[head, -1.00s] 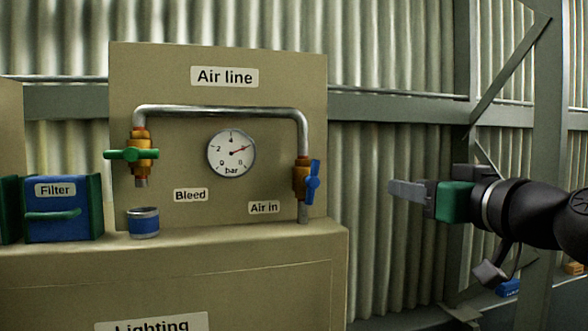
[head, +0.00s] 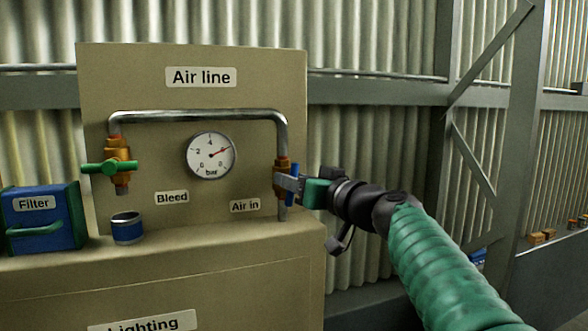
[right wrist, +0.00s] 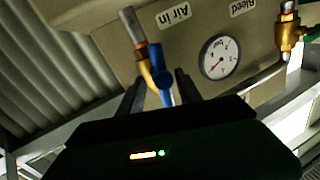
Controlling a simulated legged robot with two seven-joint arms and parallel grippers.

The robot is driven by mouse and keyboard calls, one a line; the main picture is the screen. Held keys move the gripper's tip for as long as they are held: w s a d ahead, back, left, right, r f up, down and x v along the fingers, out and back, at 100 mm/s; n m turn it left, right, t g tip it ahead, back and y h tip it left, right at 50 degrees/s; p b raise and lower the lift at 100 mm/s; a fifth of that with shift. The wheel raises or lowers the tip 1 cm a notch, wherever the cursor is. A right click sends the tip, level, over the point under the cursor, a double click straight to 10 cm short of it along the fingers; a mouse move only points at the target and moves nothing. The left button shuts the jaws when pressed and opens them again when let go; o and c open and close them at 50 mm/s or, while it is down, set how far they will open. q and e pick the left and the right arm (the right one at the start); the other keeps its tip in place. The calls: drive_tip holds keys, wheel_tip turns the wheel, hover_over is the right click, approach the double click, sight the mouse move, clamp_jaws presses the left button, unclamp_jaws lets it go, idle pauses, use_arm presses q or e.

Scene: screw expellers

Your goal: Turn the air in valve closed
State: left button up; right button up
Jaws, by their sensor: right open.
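The air in valve has a brass body (head: 279,176) on the right leg of the pipe, above the "Air in" label (head: 245,206). Its blue handle (head: 295,171) stands roughly upright, along the pipe. My right gripper (head: 287,182) is at the handle in the head view, partly covering it. In the right wrist view, the open fingers (right wrist: 155,90) lie on either side of the blue handle (right wrist: 162,88); contact cannot be told. The gauge (head: 210,156) has a red needle pointing up and right. My left gripper is not in view.
The bleed valve with its green handle (head: 106,168) is on the left pipe leg, above a blue and silver cup (head: 127,228). A blue filter box (head: 42,218) stands at the left.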

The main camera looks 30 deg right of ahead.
drive_tip(key=shift+a+r, duration=0.1)
drive_tip(key=shift+a, duration=0.1)
drive_tip(key=shift+w+d, duration=0.1)
clamp_jaws()
